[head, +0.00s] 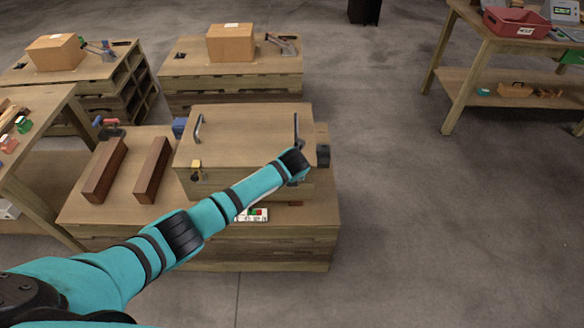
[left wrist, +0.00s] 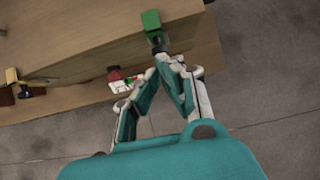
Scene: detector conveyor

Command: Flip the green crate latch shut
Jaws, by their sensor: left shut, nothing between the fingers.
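The wooden crate (head: 245,135) sits on a pallet-like bench with its lid down. In the left wrist view, the green latch (left wrist: 151,20) sticks up at the crate's edge, with a dark metal part below it. My left gripper (left wrist: 166,62) is shut and empty, its fingertips just below the green latch, very close to that metal part; I cannot tell if they touch. In the head view, my left gripper (head: 299,175) is at the crate's front right corner and the arm hides the green latch. A yellow latch (head: 196,168) is at the crate's front left. My right gripper is not in view.
Two dark wooden beams (head: 152,170) lie left of the crate. A card with red and green marks (head: 252,215) is at the crate's front. Metal handles (head: 198,128) rise from the lid. The floor right of the bench is clear.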

